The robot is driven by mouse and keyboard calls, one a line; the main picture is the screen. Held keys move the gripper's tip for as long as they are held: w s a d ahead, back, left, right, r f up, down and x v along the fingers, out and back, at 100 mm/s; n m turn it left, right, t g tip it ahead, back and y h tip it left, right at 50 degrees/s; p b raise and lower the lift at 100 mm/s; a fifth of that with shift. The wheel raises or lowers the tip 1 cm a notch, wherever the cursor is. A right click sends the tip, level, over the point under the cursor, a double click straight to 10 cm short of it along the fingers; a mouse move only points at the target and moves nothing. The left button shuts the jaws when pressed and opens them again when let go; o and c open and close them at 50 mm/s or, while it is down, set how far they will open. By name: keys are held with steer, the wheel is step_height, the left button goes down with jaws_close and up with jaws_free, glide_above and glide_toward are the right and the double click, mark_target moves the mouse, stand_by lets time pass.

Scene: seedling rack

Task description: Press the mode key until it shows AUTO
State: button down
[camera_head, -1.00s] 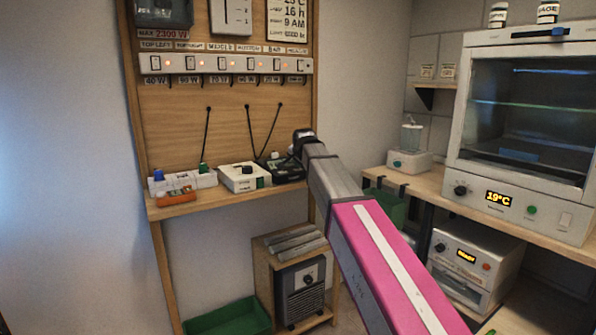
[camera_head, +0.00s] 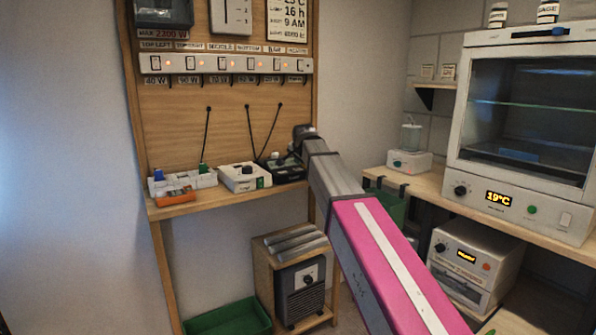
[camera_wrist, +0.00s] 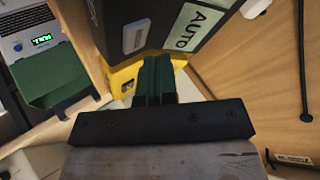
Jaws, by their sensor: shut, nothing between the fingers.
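A dark box-shaped device (camera_wrist: 150,15) fills the top of the wrist view. Its pale display (camera_wrist: 188,27) reads AUTO, seen tilted. A light grey key (camera_wrist: 135,36) is on the same face, left of the display. My gripper (camera_wrist: 157,62) is shut and empty, with its dark green fingertips just below the key in the picture. I cannot tell whether they touch the device. In the head view the dark device (camera_head: 287,168) is on the wooden shelf, partly behind my arm, and my fingertips are hidden.
A white box with a dark knob (camera_head: 243,178) stands left of the device. A yellow part (camera_wrist: 122,80) shows beside my fingers. A row of switches (camera_head: 225,64) is on the board above.

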mark_target(299, 169)
steer(key=shift+r, duration=0.1)
steer(key=shift+r, duration=2.4)
